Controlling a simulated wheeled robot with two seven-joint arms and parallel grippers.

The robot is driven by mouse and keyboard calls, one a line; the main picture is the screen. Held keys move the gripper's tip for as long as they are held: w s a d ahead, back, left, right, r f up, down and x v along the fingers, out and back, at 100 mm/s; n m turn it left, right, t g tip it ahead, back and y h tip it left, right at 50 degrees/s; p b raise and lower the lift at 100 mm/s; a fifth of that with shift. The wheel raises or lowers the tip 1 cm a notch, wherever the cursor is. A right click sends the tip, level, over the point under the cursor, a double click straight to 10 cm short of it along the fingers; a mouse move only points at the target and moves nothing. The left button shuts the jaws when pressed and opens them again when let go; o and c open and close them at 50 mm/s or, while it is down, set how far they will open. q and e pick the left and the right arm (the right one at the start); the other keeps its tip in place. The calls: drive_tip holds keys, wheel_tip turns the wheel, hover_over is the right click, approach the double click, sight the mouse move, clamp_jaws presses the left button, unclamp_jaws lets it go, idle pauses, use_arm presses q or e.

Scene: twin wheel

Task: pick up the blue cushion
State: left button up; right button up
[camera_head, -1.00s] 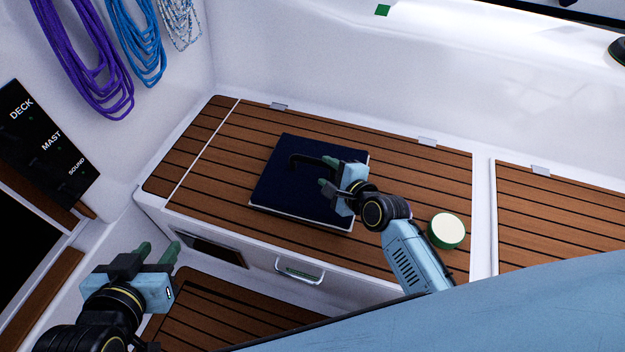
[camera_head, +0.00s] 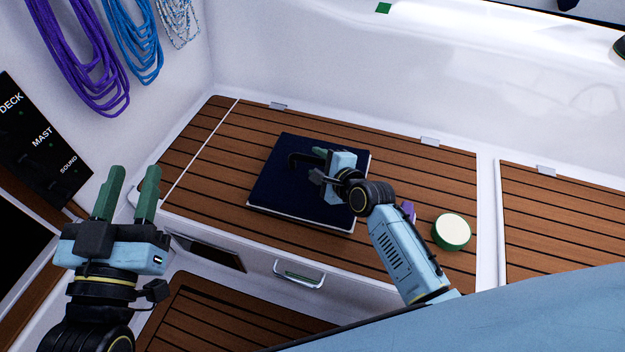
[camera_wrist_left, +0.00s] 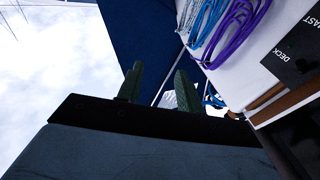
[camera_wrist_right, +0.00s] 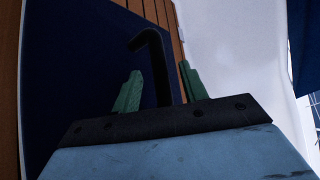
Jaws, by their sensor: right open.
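The blue cushion (camera_head: 287,190) is a dark navy square with a pale edge, lying flat on the slatted wooden bench. A dark curved handle (camera_head: 300,158) stands up from its top. My right gripper (camera_head: 318,163) is low over the cushion, close to the handle. In the right wrist view the handle (camera_wrist_right: 158,65) shows between the two green fingers (camera_wrist_right: 156,92), which are apart. My left gripper (camera_head: 127,192) is away from the cushion, at the left, with its fingers apart and nothing between them. The left wrist view shows the left fingers (camera_wrist_left: 158,88) pointing toward the wall and sky.
A round green and white tin (camera_head: 451,231) stands on the bench right of my right arm. A small purple thing (camera_head: 409,210) shows beside that arm. Coiled ropes (camera_head: 85,60) and a black label panel (camera_head: 40,140) are at the left wall. The bench's left end is clear.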

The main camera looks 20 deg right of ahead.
drive_tip(key=shift+b+x, duration=0.55)
drive_tip(key=shift+x, duration=0.4)
drive_tip(key=shift+w+a+f, duration=0.1)
drive_tip(key=shift+w+f, duration=0.05)
drive_tip(key=shift+w, duration=0.15)
use_arm(q)
drive_tip(key=r+t, duration=0.1)
drive_tip(key=s+r+t, duration=0.1)
drive_tip(key=r, duration=0.1)
drive_tip(key=r+t+h, duration=0.1)
drive_tip(key=shift+s+d+r+t, duration=0.15)
drive_tip(key=shift+s+r+t, duration=0.2)
drive_tip(key=shift+r+t, duration=0.05)
use_arm(e)
clamp_jaws()
